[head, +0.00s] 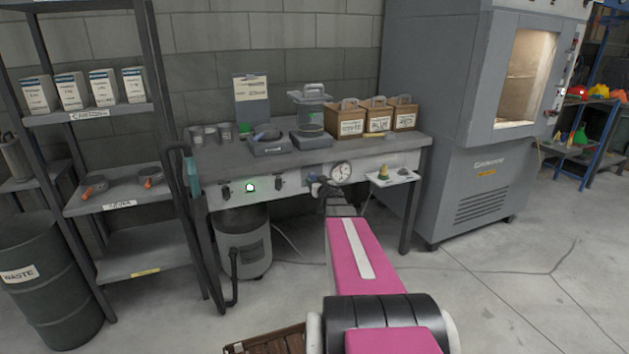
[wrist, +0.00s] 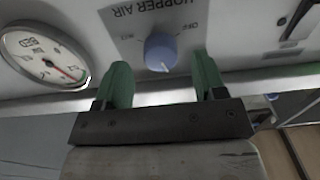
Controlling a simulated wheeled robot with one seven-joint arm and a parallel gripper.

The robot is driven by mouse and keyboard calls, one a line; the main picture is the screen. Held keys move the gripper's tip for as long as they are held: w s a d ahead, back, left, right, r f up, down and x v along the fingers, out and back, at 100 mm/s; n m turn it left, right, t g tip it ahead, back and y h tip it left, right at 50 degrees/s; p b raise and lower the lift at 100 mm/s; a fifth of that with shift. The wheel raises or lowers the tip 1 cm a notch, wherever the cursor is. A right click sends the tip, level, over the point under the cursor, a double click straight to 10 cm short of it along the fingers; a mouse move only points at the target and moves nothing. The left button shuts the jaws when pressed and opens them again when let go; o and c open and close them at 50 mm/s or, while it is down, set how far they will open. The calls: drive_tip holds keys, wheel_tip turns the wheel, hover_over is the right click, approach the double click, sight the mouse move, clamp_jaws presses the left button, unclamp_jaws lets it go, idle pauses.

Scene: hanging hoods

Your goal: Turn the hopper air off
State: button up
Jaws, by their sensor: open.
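The hopper air knob (wrist: 161,52) is a round blue dial on a grey plate lettered HOPPER AIR, which appears upside down in the wrist view. A pale mark on the knob is at its lower edge in that picture. A small label reading OFF sits to its upper right and another label to its left. My gripper (wrist: 161,64) is open, its two green fingers on either side of the knob, with gaps visible. The fingers look apart from the knob. In the head view my gripper is at the bench's front panel (head: 267,184), largely hidden by my arm.
A round dial gauge (head: 341,172) is beside the knob; it fills the left of the wrist view (wrist: 45,56). A lit green button (head: 250,187) is further left on the panel. A small shelf (head: 393,178) juts out to the right.

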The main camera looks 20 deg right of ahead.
drive_tip(key=shift+w, duration=1.15)
drive_tip(key=c, duration=0.9)
